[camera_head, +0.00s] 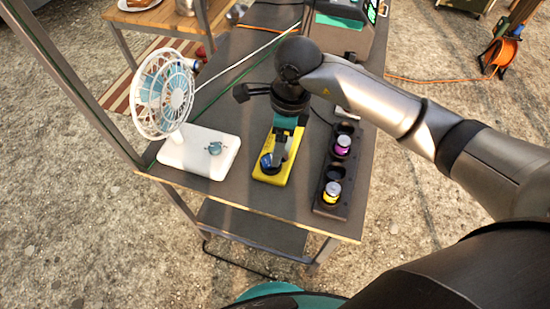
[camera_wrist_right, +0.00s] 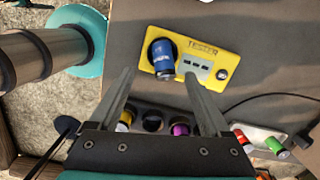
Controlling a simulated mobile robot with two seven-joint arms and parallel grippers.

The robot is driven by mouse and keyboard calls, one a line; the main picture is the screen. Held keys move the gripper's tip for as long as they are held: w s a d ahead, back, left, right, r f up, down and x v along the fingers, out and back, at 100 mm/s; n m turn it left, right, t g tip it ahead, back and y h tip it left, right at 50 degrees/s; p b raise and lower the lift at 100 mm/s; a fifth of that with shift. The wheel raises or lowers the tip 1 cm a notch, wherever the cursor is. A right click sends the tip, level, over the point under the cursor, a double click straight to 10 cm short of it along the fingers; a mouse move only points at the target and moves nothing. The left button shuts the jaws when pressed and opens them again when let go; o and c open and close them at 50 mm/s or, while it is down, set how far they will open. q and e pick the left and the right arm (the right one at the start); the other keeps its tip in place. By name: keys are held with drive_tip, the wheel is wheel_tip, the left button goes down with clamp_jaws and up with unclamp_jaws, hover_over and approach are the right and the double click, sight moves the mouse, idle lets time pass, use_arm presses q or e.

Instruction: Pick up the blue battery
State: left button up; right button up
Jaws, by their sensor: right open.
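The blue battery (camera_head: 266,161) stands at the near end of the yellow tester (camera_head: 271,178) on the grey tailgate table. In the right wrist view the blue battery (camera_wrist_right: 163,62) sits in the round dark socket of the tester (camera_wrist_right: 226,62), left of its small panel, and looks tilted. My right gripper (camera_head: 279,158) hangs over the tester and partly hides it. In the right wrist view its fingers (camera_wrist_right: 160,76) are open and apart, pointing toward the battery, with nothing held between them. My left gripper is not in view.
A black holder (camera_head: 329,197) with a purple battery (camera_head: 342,147) and a yellow battery (camera_head: 332,191) stands to the right. A white fan (camera_head: 163,95) stands at left. A white block (camera_wrist_right: 260,134) holds red and green batteries. The table's front edge is close.

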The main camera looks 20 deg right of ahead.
drive_tip(key=f, duration=0.3)
drive_tip(key=f+b, duration=0.1)
drive_tip(key=f, duration=0.1)
drive_tip(key=shift+w+a+f, duration=0.15)
drive_tip(key=shift+w+f, duration=0.2)
clamp_jaws()
idle(0.4)
drive_tip(key=shift+r, duration=0.1)
